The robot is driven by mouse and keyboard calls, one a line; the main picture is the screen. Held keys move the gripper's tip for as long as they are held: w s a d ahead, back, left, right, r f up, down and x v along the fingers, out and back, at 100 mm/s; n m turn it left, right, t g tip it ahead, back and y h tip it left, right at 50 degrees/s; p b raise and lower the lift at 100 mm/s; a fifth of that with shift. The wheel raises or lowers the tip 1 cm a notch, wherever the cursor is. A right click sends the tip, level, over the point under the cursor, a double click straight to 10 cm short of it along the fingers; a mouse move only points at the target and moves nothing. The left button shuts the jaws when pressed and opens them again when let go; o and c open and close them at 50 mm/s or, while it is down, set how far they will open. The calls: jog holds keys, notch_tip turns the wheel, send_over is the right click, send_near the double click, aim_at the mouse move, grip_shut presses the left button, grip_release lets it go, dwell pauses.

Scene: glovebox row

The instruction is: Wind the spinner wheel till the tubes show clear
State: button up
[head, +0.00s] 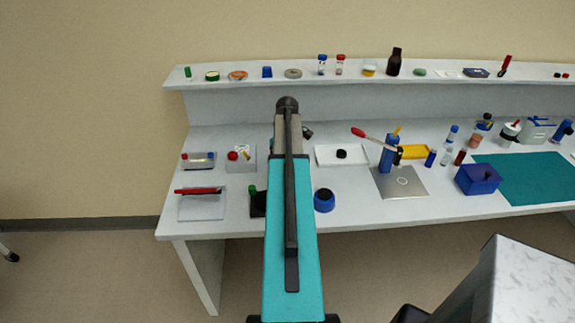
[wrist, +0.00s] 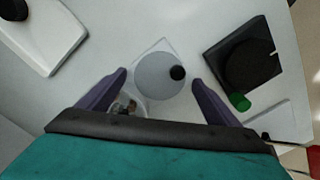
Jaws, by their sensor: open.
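The spinner wheel appears to be the light grey disc (wrist: 158,77) with a small black knob (wrist: 178,73) near its edge, in the middle of the wrist view. It sits on a pale, clear-edged base. My gripper (wrist: 160,78) is open, with one purple finger on each side of the disc; I see no contact with the knob. A clear round part with small dark and brownish pieces (wrist: 126,106) shows beside the left finger, partly hidden by my gripper. I cannot tell whether these are the tubes or how clear they are. In the head view my arm hides the wheel and gripper.
A black square device (wrist: 243,62) with a green cylinder (wrist: 240,101) stands close to the right finger. A white tray-like item (wrist: 42,32) is at upper left. In the head view a blue-black round item (head: 324,200) and a white tray (head: 327,160) stand right of my arm.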

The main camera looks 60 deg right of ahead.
jog(key=shift+f, duration=0.15)
jog(key=shift+c, duration=0.4)
jog(key=c, duration=1)
jog(key=shift+m, duration=0.3)
jog(key=m+b, duration=0.1)
jog(key=m, duration=0.6)
jog(key=shift+m+b, duration=0.3)
jog(key=shift+b, duration=0.1)
jog(key=m, duration=0.4)
jog(key=shift+w+m, duration=0.1)
jog(key=shift+m, duration=0.2)
jog(key=m+b, duration=0.1)
jog(key=m, duration=0.3)
